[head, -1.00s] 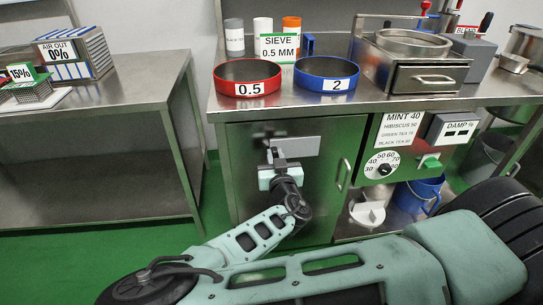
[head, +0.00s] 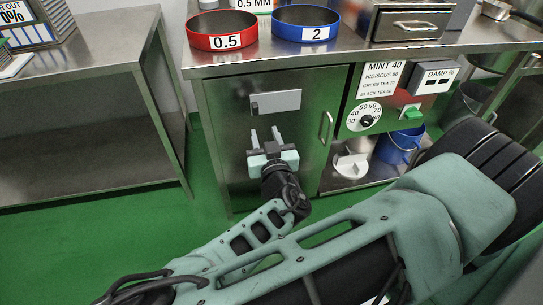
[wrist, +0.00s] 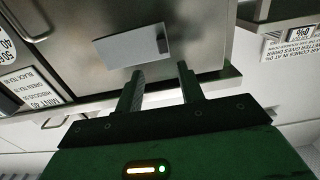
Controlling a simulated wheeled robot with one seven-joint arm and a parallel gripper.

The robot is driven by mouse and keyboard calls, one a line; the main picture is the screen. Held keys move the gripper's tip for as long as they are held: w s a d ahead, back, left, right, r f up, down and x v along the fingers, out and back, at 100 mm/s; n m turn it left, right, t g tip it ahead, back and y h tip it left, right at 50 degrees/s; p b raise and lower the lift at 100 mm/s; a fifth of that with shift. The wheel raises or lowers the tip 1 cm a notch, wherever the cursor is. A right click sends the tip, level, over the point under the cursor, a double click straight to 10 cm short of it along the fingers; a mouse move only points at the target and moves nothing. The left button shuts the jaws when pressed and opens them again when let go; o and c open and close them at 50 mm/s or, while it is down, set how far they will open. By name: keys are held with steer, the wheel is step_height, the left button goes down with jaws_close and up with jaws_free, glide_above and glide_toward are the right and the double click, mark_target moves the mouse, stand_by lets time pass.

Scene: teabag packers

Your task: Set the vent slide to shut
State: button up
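The vent slide is a light grey plate (head: 280,101) on the cabinet door, with a small dark knob (head: 254,108) at its left end in the head view. The plate (wrist: 130,46) also shows in the wrist view, turned over, with the knob (wrist: 162,40) at its right end. My gripper (head: 265,132) is open and empty, just below the plate and apart from it. In the wrist view its two fingers (wrist: 160,73) point at the door with a clear gap between them. No marking for open or shut is readable on the plate.
The door's vertical handle (head: 326,127) is right of the plate. The counter holding a red sieve (head: 222,31) and a blue sieve (head: 306,24) overhangs above. Green floor lies open to the left.

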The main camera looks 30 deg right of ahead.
steer(key=v, duration=0.7)
stand_by(0.3)
